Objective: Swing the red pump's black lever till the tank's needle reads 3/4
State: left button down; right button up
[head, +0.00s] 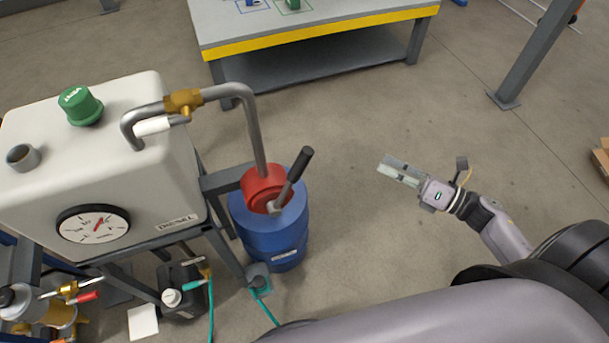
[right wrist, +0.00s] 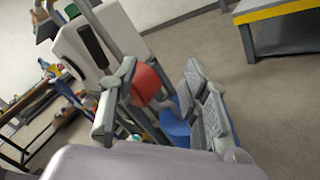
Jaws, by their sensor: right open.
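The red pump (head: 262,187) sits on top of a blue drum (head: 272,240). Its lever has a black grip (head: 300,163) that tilts up to the right from a grey arm. The white tank (head: 170,160) at left carries a round gauge (head: 93,226); its red needle seems to point up and right, but the scale is too small to read. My right gripper (head: 388,168) is open and empty, to the right of the lever and apart from it. In the right wrist view the red pump (right wrist: 146,84) shows between the spread fingers. My left gripper is out of view.
A bent grey pipe (head: 251,125) with a brass fitting (head: 183,101) joins the pump to the tank. A green cap (head: 80,105) tops the tank. A yellow-edged table (head: 320,40) stands behind. Clear floor lies between drum and right gripper.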

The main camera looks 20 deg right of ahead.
jog(key=s+a+r+n+g+y+b, duration=0.1)
jog(key=s+a+r+n+g+y, duration=0.35)
jog(key=n, duration=0.55)
jog(key=p, duration=0.3)
send_near(301, 165)
jog(key=shift+g, duration=0.35)
jog(key=x, duration=0.6)
jog(key=w+f+x, duration=0.1)
jog(key=x, duration=0.1)
jog(key=shift+w, duration=0.3)
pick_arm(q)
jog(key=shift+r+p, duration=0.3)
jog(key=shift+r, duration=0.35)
pick_arm(e)
jog(key=shift+w+a+f, duration=0.1)
jog(key=shift+w+a, duration=0.2)
jog(key=shift+a, duration=0.35)
jog(key=shift+c, duration=0.2)
grip_shut()
